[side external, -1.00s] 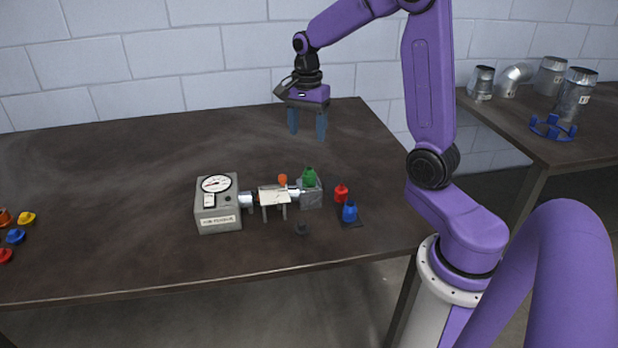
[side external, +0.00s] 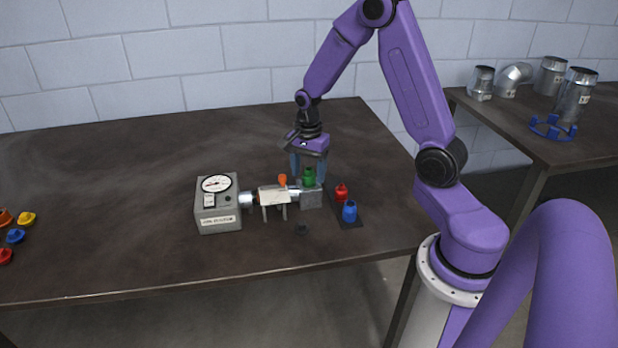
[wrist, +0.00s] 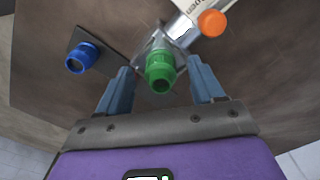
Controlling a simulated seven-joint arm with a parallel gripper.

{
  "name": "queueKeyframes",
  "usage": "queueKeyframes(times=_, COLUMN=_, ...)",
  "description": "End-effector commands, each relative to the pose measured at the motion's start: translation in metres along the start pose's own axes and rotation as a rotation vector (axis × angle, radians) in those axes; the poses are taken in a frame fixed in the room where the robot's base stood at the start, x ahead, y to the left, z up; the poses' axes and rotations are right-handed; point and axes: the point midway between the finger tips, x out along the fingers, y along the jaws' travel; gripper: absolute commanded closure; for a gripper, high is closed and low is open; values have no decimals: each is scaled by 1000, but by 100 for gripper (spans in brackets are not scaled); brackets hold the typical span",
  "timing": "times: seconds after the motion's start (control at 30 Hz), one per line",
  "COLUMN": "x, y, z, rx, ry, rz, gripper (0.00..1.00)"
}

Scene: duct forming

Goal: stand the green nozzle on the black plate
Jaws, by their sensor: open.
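The green nozzle (side external: 309,178) stands upright on the grey metal block at the right end of the duct assembly. In the wrist view the green nozzle (wrist: 160,72) lies between my fingertips, with space on both sides. My gripper (side external: 309,172) is open, pointing down around or just behind the nozzle; it also shows in the wrist view (wrist: 160,85). The black plate (side external: 349,221) lies on the table right of the block, with a blue nozzle (side external: 349,211) and a red nozzle (side external: 341,191) on it. In the wrist view the red nozzle is hidden.
A gauge box (side external: 217,203) connects to the duct piece (side external: 273,196), which has an orange knob (side external: 282,180). Coloured caps (side external: 15,236) sit at the far left.

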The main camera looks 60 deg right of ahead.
Motion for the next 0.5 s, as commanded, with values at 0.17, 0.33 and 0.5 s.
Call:
queueKeyframes(times=0.17, x=4, y=0, z=0, rx=0, ry=1, rz=-1, gripper=33)
queueKeyframes(times=0.33, x=4, y=0, z=0, rx=0, ry=1, rz=-1, gripper=49)
queueKeyframes(times=0.5, x=4, y=0, z=0, rx=0, ry=1, rz=-1, gripper=92)
